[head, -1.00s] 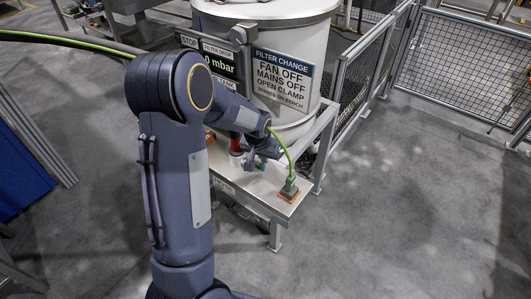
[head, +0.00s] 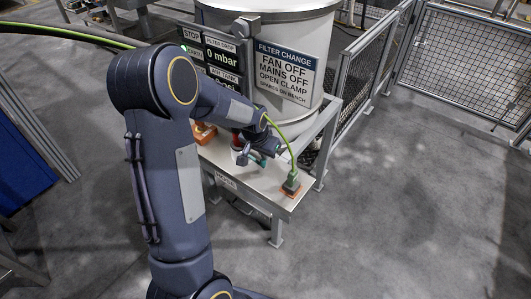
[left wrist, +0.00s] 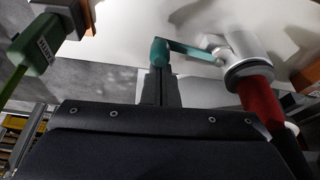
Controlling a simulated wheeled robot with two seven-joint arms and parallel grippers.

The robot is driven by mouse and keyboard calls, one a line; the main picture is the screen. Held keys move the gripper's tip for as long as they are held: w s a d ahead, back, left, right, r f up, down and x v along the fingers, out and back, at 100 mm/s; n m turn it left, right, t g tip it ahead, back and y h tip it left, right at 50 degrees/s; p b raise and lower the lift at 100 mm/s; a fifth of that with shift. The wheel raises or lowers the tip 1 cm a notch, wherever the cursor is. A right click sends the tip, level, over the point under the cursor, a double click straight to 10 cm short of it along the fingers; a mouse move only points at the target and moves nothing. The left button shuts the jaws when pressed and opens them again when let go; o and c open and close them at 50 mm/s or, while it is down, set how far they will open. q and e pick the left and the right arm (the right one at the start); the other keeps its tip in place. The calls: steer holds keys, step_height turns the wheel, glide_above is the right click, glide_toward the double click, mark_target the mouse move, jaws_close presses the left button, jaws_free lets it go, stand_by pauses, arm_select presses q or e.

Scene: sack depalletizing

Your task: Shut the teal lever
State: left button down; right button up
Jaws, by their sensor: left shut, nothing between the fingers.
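The teal lever (left wrist: 188,50) shows in the left wrist view. It runs from a silver round fitting (left wrist: 243,55) leftward to a bent end above my left gripper (left wrist: 160,72). The gripper's dark fingers are shut and empty, with the tips right at the lever's bent end. I cannot tell whether they touch it. In the head view my left gripper (head: 250,154) is low over the bench, and only a small bit of the teal lever (head: 262,163) shows beside it. My right gripper is not in view.
The pale bench (head: 255,182) carries a green plug (head: 291,183) with a green cable at its right end and an orange block (head: 204,133) at its left. A red part (left wrist: 259,92) adjoins the fitting. A large white drum (head: 310,45) with signs stands behind.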

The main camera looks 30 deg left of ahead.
arm_select(q)
steer(key=s+m, duration=0.1)
steer(key=s+m+h+b, duration=0.1)
steer(key=m, duration=0.1)
steer(key=shift+a+f, duration=0.1)
steer(key=shift+a, duration=0.15)
steer(key=m, duration=0.1)
steer(key=s+m, duration=0.1)
steer(key=shift+s+a+m+h+b, duration=0.25)
steer(key=shift+a+m+h+b, duration=0.05)
steer(key=shift+m+h+b, duration=0.1)
steer(key=shift+s+a+m+g+h, duration=0.35)
steer(key=shift+s+m+g, duration=0.1)
steer(key=shift+m, duration=0.45)
steer(key=m, duration=0.1)
steer(key=s+a+m, duration=0.1)
steer(key=shift+m+g+h, duration=0.25)
steer(key=shift+m, duration=0.15)
steer(key=m, duration=0.1)
steer(key=a+m, duration=0.1)
steer(key=shift+s+a+m+g, duration=0.2)
steer(key=shift+s+m+g, duration=0.1)
steer(key=shift+s+g, duration=0.1)
steer(key=shift+s+a+m+g+h, duration=0.25)
steer(key=shift+a+m, duration=0.3)
steer(key=shift+m, duration=0.45)
steer(key=shift+a, duration=0.45)
